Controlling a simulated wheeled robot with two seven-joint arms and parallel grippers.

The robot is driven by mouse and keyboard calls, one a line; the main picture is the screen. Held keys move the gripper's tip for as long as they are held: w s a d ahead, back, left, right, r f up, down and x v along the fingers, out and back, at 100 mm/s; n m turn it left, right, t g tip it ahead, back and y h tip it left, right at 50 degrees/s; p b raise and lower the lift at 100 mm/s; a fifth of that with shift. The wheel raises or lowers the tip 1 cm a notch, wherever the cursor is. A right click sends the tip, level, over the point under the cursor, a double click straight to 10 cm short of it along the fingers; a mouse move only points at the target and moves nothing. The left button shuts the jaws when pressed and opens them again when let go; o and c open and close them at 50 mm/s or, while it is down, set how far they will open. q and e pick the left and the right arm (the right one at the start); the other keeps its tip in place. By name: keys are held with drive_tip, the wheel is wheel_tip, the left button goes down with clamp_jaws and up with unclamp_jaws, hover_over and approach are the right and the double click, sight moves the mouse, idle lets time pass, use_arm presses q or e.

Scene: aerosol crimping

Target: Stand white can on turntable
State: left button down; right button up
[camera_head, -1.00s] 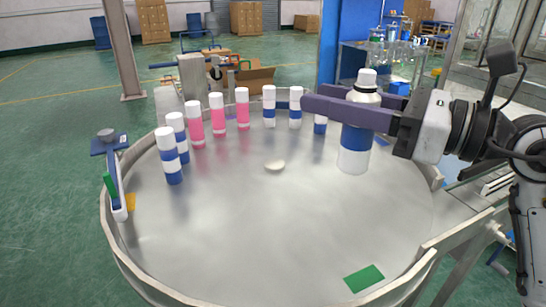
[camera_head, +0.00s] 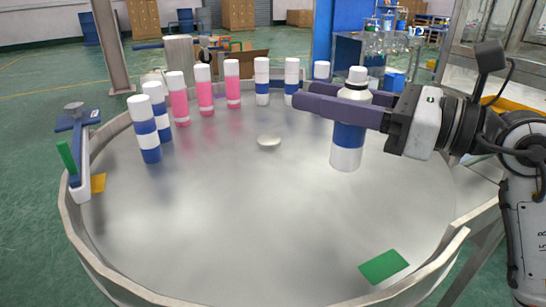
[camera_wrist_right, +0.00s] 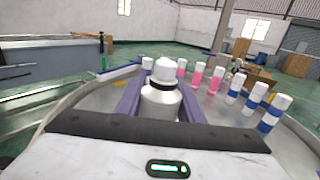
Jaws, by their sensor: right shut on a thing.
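The white can (camera_head: 347,150) has a blue band and a white cap. My right gripper (camera_head: 318,104) is shut on its upper part and holds it upright over the right side of the turntable (camera_head: 240,200). I cannot tell for sure whether its base touches the surface. In the right wrist view the can (camera_wrist_right: 161,100) sits between the two purple fingers. My left gripper is in neither view.
Several white-and-blue cans (camera_head: 149,140) and pink cans (camera_head: 204,90) stand along the turntable's far and left edge. A small pale disc (camera_head: 268,140) marks the centre. A green patch (camera_head: 384,266) lies near the front right rim.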

wheel_tip(320, 180, down, 10)
drive_tip(key=shift+r+b, duration=0.15)
drive_tip(key=shift+b, duration=0.6)
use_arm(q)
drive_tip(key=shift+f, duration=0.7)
use_arm(e)
drive_tip(key=shift+f, duration=0.2)
drive_tip(key=shift+f, duration=0.2)
drive_tip(key=o, duration=1.1)
drive_tip(key=shift+c, duration=0.2)
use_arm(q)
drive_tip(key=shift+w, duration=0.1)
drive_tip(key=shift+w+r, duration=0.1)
use_arm(e)
drive_tip(key=shift+r, duration=0.1)
